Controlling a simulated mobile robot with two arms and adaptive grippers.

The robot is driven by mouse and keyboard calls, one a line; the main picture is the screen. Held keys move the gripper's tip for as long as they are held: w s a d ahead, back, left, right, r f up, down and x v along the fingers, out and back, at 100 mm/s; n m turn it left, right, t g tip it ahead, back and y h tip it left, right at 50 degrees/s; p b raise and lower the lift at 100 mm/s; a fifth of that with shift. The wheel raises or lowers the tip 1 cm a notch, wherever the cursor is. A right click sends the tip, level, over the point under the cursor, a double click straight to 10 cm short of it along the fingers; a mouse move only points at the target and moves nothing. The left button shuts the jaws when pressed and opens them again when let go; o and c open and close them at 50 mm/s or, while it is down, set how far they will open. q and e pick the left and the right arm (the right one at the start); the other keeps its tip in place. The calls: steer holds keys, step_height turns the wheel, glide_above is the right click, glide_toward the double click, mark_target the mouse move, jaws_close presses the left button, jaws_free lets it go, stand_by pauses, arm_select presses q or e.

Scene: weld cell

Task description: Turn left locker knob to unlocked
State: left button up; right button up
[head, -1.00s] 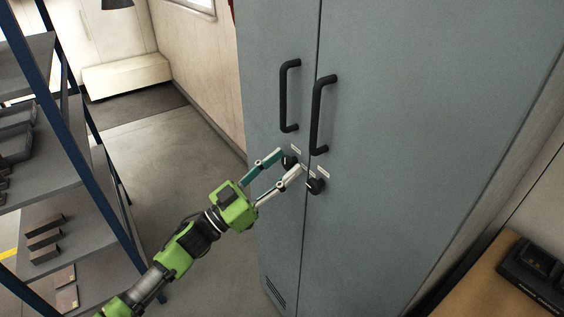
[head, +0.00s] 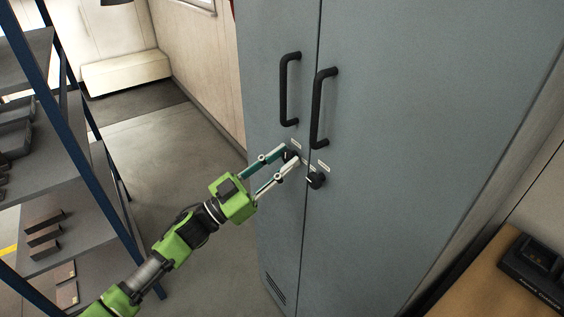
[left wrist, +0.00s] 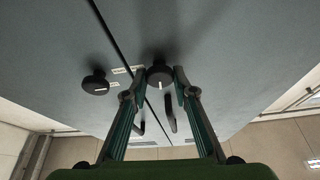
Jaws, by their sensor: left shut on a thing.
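The left locker knob (left wrist: 160,76) is round and black with a white mark, on the left grey locker door. It sits between the two fingertips of my left gripper (left wrist: 160,80) in the left wrist view. In the head view the left gripper (head: 292,157) is shut on this knob, and its fingers partly hide it. The white mark points toward the bottom of the left wrist view, where the door handles show. The right locker knob (head: 316,181) is on the other door, apart from my gripper; it also shows in the left wrist view (left wrist: 95,84). My right gripper is not in view.
Two black handles stand above the knobs, on the left door (head: 284,90) and right door (head: 318,110). Small white labels (head: 323,167) are near the knobs. A shelf rack (head: 75,200) stands at left; a wooden bench (head: 490,290) is at lower right. The floor between rack and locker is clear.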

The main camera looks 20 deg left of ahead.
arm_select(q)
steer(key=m+g+h+b, duration=0.1)
steer(key=m, duration=0.2)
steer(key=m+g+h+b, duration=0.1)
steer(key=m, duration=0.2)
steer(key=shift+f+g, duration=0.1)
steer(key=shift+g, duration=0.2)
steer(key=m, duration=0.2)
steer(key=m+g+b, duration=0.1)
steer(key=m, duration=0.1)
steer(key=shift+w+a+g, duration=0.1)
steer(key=shift+g, duration=0.2)
steer(key=m+g, duration=0.1)
steer(key=m, duration=0.2)
steer(key=shift+g+h, duration=0.3)
steer(key=m, duration=0.2)
steer(key=m+g, duration=0.1)
steer(key=m, duration=0.1)
steer(key=shift+r+g+b, duration=0.2)
steer(key=shift+g+b, duration=0.1)
steer(key=shift+b, duration=0.05)
steer(key=shift+m+g+y, duration=0.3)
steer(key=shift+m+y, duration=0.5)
steer(key=shift+m, duration=0.8)
steer(key=o, duration=1.1)
steer(key=shift+c, duration=0.2)
